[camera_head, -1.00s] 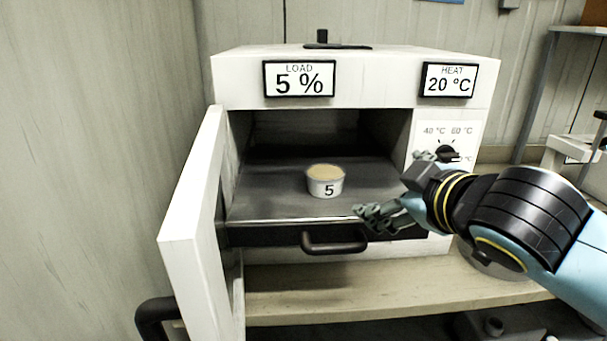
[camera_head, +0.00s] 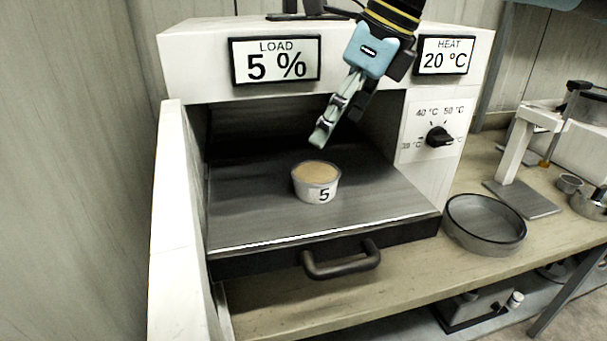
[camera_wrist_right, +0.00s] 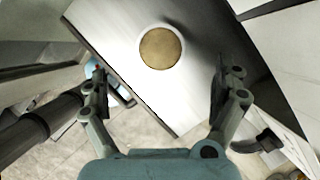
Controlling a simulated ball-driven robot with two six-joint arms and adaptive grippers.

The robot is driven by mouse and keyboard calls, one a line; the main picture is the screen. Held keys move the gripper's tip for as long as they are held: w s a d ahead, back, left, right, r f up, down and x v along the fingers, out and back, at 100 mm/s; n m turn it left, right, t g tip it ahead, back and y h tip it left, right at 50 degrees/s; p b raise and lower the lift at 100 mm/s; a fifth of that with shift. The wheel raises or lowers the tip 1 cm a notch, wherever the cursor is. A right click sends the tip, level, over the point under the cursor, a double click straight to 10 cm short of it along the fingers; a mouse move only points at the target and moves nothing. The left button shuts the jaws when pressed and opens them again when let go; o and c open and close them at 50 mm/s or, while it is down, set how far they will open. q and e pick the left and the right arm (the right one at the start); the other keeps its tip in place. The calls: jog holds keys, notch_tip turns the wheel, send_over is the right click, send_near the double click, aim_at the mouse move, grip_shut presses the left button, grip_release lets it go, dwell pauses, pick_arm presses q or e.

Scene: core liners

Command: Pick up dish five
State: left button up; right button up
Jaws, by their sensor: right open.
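Dish five (camera_head: 316,184) is a small white round cup marked 5 with tan contents. It stands upright on the dark pulled-out shelf (camera_head: 390,208) of the white oven. In the right wrist view the dish (camera_wrist_right: 160,48) shows from above, ahead of and between the two open fingers. My right gripper (camera_head: 322,138) is above the dish, pointing down, open and apart from it; the right wrist view also shows the gripper (camera_wrist_right: 160,80) empty. My left gripper is not in view.
The oven door (camera_head: 172,220) stands open on the left. The oven's top front with the load display (camera_head: 276,61) is close behind my right arm. A handle (camera_head: 342,262) sticks out from the shelf front. A round grey pan (camera_head: 484,224) stands on the bench at right.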

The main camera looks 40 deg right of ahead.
aim_at(312, 170)
jog(key=shift+w+d+f, duration=0.1)
jog(key=shift+d, duration=0.25)
jog(key=shift+x, duration=1.9)
jog(key=shift+w+a+f, duration=0.1)
jog(key=shift+a+f, duration=0.1)
jog(key=shift+f, duration=0.45)
jog(key=shift+w+a+f+p, duration=0.2)
jog(key=shift+f+p, duration=0.15)
jog(key=shift+f, duration=0.15)
jog(key=p+x, duration=0.1)
jog(key=x, duration=0.2)
jog(key=shift+a+f, duration=0.1)
jog(key=shift+a, duration=0.05)
jog(key=shift+w+f, duration=0.1)
jog(key=shift+f, duration=0.4)
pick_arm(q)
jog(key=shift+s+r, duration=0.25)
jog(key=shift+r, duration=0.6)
pick_arm(e)
jog(key=c, duration=1.4)
jog(key=shift+r, duration=0.1)
